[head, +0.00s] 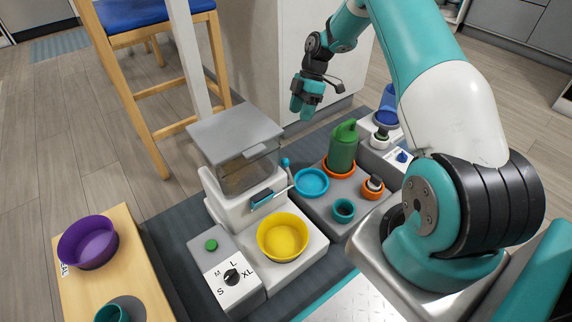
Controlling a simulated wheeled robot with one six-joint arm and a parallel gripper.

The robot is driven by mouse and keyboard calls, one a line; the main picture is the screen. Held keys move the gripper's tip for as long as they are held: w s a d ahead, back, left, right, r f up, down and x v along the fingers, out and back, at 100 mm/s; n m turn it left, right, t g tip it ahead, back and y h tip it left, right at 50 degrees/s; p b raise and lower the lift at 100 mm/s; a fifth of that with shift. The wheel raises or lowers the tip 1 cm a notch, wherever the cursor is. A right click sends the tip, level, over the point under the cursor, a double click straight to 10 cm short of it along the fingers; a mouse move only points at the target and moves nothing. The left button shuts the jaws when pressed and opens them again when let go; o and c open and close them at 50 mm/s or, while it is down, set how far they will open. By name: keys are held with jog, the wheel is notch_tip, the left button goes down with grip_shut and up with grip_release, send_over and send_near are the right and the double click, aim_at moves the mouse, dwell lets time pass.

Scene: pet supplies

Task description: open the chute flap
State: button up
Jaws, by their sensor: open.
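The food dispenser (222,205) is a white unit with a clear hopper (248,172) under a grey lid (235,131). A small blue-teal piece (262,199) on its front, above the yellow bowl (282,238), looks like the chute flap; its exact position is too small to tell. A thin pale lever with a blue knob (285,162) stands at the dispenser's right side. My gripper (301,108) is open and raised behind and to the right of the dispenser, apart from it. Nothing shows between its fingers.
A dial box (232,278) with a green button stands front left. Right of the dispenser, a grey tray (322,207) holds a blue dish, a green container (342,148) and small cups. A purple bowl (88,242) sits on a wooden surface at left. A stool stands behind.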

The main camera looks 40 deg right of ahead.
jog(key=b+x, duration=0.7)
jog(key=x, duration=0.9)
grip_shut()
